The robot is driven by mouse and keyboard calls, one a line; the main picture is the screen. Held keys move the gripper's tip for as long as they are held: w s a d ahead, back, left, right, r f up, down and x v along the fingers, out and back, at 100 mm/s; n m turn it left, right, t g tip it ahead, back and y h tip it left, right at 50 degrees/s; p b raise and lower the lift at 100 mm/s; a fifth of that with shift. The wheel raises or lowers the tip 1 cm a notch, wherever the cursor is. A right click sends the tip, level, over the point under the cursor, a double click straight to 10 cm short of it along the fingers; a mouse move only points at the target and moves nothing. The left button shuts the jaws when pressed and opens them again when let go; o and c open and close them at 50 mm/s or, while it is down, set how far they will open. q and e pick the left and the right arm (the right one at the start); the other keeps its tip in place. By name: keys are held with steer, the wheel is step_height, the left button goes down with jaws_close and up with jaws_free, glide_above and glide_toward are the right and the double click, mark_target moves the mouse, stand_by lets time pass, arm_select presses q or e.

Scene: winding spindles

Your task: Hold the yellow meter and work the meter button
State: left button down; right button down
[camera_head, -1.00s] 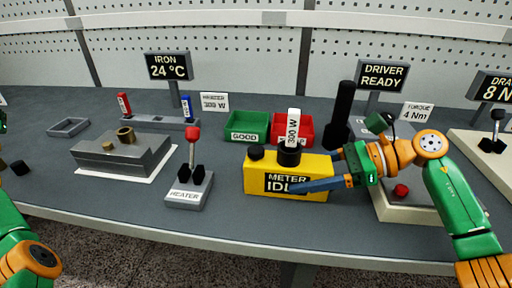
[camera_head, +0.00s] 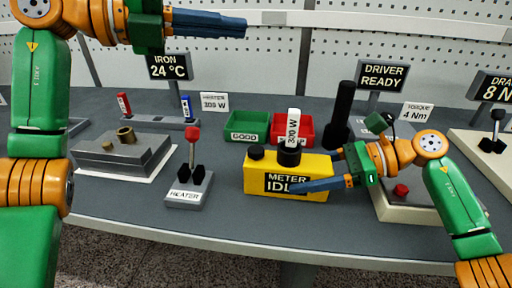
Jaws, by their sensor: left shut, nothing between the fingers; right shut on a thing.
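The yellow meter (camera_head: 262,180) stands on the bench in the middle, its front label reading METER and IDL with the rest hidden. A black button (camera_head: 256,152) is on its top left. A black socket (camera_head: 290,156) on its top holds a white piece marked 300 W (camera_head: 293,125). My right gripper (camera_head: 312,172) is shut on the meter from the right, one finger across its front. My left gripper (camera_head: 243,27) is shut and empty, raised high at the upper left, well above and apart from the meter.
The heater switch box (camera_head: 189,188) with a red-knobbed lever stands left of the meter. Green GOOD (camera_head: 247,138) and red (camera_head: 306,140) bins stand behind it. The iron block (camera_head: 122,155) is further left. The bench front before the meter is clear.

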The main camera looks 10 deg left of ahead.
mark_target(251, 152)
arm_select(q)
steer(key=s+d+f+m+y, duration=0.1)
steer(key=s+d+f+y, duration=0.1)
steer(key=f+y, duration=0.4)
steer(key=shift+d+f+m+g+y, duration=0.3)
steer(key=shift+d+f+g+y, duration=0.1)
steer(key=shift+d+y, duration=0.55)
steer(key=shift+a, duration=0.1)
steer(key=shift+f, duration=4.4)
steer(key=shift+f, duration=0.4)
